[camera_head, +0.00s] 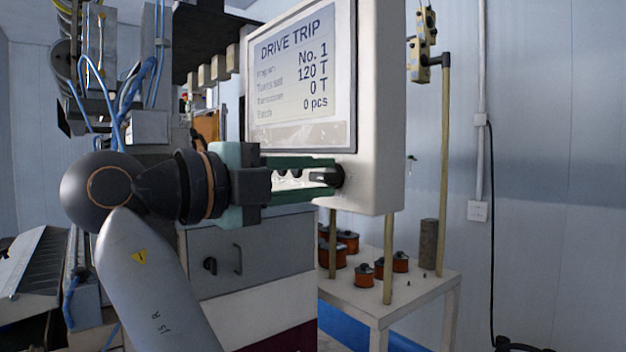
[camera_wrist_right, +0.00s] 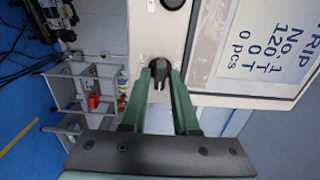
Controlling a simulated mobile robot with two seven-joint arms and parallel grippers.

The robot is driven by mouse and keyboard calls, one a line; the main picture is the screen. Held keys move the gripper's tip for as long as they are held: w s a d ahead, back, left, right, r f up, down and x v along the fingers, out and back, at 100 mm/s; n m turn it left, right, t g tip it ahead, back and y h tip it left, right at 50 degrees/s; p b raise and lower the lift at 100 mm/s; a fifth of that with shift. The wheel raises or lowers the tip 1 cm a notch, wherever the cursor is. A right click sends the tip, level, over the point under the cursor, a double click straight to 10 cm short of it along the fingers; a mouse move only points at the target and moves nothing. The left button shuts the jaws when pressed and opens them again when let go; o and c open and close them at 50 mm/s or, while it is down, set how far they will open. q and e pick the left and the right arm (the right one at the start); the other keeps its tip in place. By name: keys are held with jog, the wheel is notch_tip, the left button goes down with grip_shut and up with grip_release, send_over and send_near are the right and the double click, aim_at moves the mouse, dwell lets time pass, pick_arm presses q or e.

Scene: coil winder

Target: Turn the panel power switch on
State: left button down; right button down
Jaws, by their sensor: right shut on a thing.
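The control panel (camera_head: 372,110) is a pale box with a screen (camera_head: 300,80) that reads "DRIVE TRIP". The black rotary power switch (camera_head: 338,176) sits on the panel face below the screen's lower right corner. My right gripper (camera_head: 326,176) reaches in from the left with green fingers on the switch knob. In the right wrist view the two fingertips are closed around the black switch (camera_wrist_right: 159,76). The fingers hide part of the knob, and I cannot read any position marks around it. My left gripper is not in view.
A white table (camera_head: 420,290) with several copper coils (camera_head: 364,274) stands behind and below the panel. Yellow posts rise from it. A grey cabinet (camera_head: 240,240) stands behind my arm. Winder machinery with blue cables (camera_head: 125,95) is at the left. The space right of the panel is open.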

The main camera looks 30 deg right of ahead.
dwell(0.4)
jog(key=c, duration=0.9)
grip_release()
jog(key=shift+o, duration=0.2)
